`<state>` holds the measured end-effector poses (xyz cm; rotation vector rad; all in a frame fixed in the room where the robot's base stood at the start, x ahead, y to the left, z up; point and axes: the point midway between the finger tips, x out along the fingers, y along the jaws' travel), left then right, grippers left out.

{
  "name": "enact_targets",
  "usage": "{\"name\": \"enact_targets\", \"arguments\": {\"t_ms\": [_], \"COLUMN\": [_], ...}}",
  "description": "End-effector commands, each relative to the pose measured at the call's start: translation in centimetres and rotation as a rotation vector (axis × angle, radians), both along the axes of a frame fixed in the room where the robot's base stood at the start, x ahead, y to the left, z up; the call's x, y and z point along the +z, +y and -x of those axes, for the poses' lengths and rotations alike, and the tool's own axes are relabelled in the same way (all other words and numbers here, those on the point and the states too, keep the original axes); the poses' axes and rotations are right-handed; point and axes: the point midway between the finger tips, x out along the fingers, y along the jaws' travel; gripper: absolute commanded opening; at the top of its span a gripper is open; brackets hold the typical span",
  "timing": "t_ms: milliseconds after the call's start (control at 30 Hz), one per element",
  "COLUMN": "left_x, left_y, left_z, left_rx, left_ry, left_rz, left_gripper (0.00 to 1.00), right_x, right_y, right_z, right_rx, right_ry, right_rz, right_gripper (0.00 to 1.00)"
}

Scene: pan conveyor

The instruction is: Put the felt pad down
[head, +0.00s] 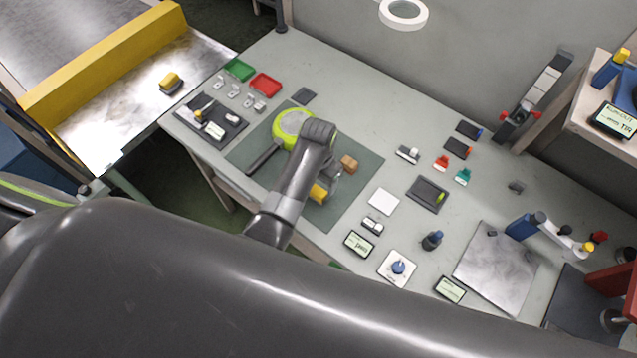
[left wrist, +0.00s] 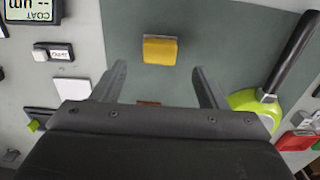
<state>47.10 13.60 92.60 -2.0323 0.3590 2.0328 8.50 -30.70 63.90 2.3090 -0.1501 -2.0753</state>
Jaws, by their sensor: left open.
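A small yellow block (head: 318,193), which looks like the felt pad, lies on the dark green mat (head: 355,190). In the left wrist view the yellow block (left wrist: 160,50) lies just beyond the fingertips, between their lines, and nothing grips it. My left gripper (left wrist: 158,70) is open and empty above the mat. In the head view the left gripper (head: 331,180) is partly hidden by its own wrist, close to the block. My right gripper is not in view.
A green pan (head: 290,122) with a dark handle lies on the mat beside my wrist. A brown block (head: 349,163) is close by. A white square (head: 383,202) and small displays lie to the right. Another yellow block (head: 171,80) sits on the conveyor.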

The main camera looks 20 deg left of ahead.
Motion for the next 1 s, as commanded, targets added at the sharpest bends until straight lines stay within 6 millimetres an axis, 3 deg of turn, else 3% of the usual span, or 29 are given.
{"name": "enact_targets", "arguments": {"t_ms": [200,333,1000], "left_x": [3.5,4.7,5.2], "left_y": [-0.1,-0.1,0.0], "left_z": [-0.1,-0.1,0.0], "left_rx": [0.0,0.0,0.001], "left_ry": [-0.004,-0.002,-0.001], "left_rz": [0.0,0.001,0.0], "left_gripper": [0.67,0.67,0.67], "right_x": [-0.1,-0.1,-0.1], "right_y": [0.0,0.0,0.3], "right_z": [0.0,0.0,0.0], "right_rx": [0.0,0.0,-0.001], "right_ry": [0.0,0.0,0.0], "right_rz": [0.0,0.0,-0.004], "right_gripper": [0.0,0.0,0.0]}}
